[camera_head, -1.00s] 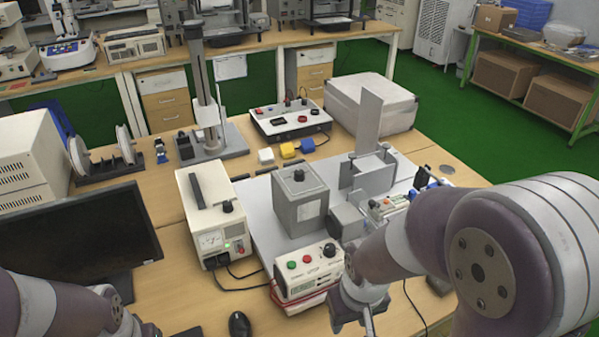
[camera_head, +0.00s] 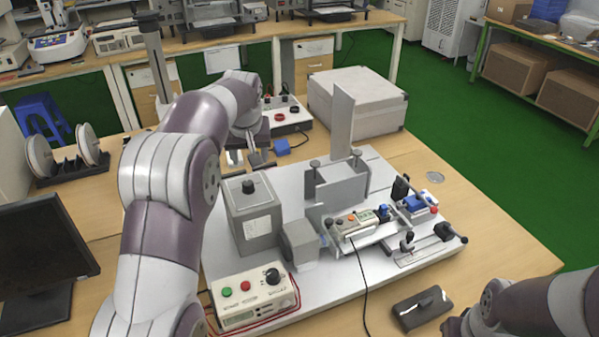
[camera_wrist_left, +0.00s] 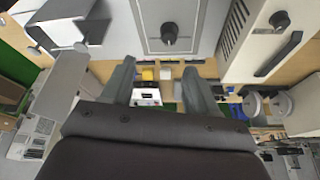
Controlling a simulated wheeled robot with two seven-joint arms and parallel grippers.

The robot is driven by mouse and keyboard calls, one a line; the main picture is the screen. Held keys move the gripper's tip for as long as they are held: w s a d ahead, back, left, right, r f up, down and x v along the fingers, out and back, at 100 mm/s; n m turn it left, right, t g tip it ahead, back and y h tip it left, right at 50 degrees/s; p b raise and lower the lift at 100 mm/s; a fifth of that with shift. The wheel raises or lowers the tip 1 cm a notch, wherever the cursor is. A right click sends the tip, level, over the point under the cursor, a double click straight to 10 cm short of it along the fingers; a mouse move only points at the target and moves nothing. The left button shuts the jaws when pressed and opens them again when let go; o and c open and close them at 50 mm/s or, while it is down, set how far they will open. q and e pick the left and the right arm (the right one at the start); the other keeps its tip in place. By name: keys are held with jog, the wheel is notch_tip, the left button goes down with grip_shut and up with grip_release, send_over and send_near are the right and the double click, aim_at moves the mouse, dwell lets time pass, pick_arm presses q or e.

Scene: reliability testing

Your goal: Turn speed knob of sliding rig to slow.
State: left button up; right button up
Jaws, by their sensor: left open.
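The sliding rig sits on a pale base plate (camera_head: 335,301) on the table. Its white control box (camera_head: 235,311) at the front has a green button, a red button and a black knob (camera_head: 272,276); its setting is too small to read. A grey box (camera_head: 250,215) behind it has another black knob on top, which also shows in the left wrist view (camera_wrist_left: 170,33). My left gripper (camera_head: 250,160) is open and empty, beyond the grey box and far from the control box. Its two fingers (camera_wrist_left: 160,80) are apart in the left wrist view. My right gripper's fingers are hidden at the lower right edge.
A tall upright plate and slide assembly (camera_head: 345,185) stand on the rig's middle. A black block (camera_head: 422,306) lies at the front right. A large pale case (camera_head: 358,100) is behind. A monitor (camera_head: 40,250) stands at left. A cable crosses the plate's front.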

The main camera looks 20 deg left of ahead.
aim_at(248, 183)
pick_arm(q)
jog(key=x, duration=0.7)
jog(key=a+p+x, duration=0.1)
jog(key=x, duration=0.3)
jog(key=shift+s, duration=0.3)
jog(key=shift+a+f, duration=0.35)
jog(key=shift+f, duration=0.15)
jog(key=shift+d, duration=0.1)
pick_arm(e)
jog(key=shift+s+a+r, duration=0.35)
jog(key=shift+a+r, duration=0.2)
jog(key=shift+r, duration=0.05)
pick_arm(q)
jog(key=shift+w, duration=0.1)
jog(key=shift+c, duration=1.2)
jog(key=c, duration=0.8)
